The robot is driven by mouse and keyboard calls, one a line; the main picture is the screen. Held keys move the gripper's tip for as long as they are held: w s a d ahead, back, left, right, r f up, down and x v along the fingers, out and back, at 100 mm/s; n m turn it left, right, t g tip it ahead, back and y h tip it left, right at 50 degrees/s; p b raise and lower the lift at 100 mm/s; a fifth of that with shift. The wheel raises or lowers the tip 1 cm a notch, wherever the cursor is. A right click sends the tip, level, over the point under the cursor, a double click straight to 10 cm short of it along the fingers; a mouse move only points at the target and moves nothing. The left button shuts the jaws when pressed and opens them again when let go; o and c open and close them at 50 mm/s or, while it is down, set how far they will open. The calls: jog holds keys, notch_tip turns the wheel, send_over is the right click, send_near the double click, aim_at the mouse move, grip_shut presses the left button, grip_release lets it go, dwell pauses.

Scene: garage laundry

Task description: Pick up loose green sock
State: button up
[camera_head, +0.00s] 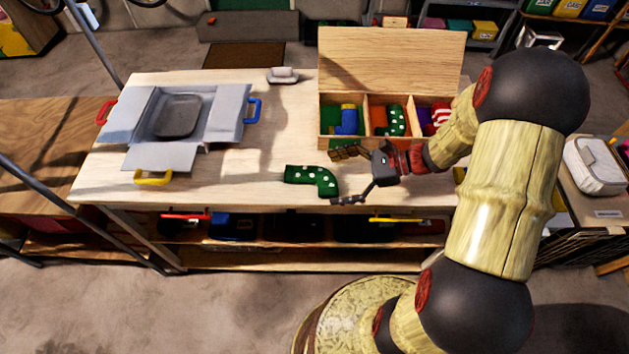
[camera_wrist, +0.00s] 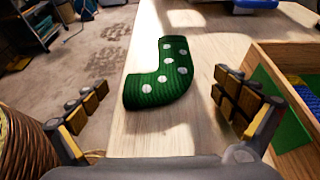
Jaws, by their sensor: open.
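The loose green sock with white dots (camera_head: 312,180) lies flat near the front edge of the wooden table. In the wrist view the sock (camera_wrist: 160,75) lies ahead, between the lines of the two fingers. My gripper (camera_head: 342,176) is open and empty, just right of the sock in the head view. In the wrist view my gripper (camera_wrist: 160,100) has its padded fingers spread wide on both sides of the sock's near end. I cannot tell whether the fingertips touch the table.
A wooden box (camera_head: 390,148) with compartments of coloured socks, its lid raised, stands behind my gripper. It is close to the right finger. A grey open carton (camera_head: 125,115) with coloured handles is at the left. The table between is mostly clear.

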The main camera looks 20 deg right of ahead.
jog(key=shift+w+a+f, duration=0.2)
jog(key=shift+w+a, duration=0.05)
jog(key=shift+a, duration=0.3)
jog(key=shift+c, duration=0.2)
jog(key=c, duration=1.4)
jog(key=shift+o, duration=0.2)
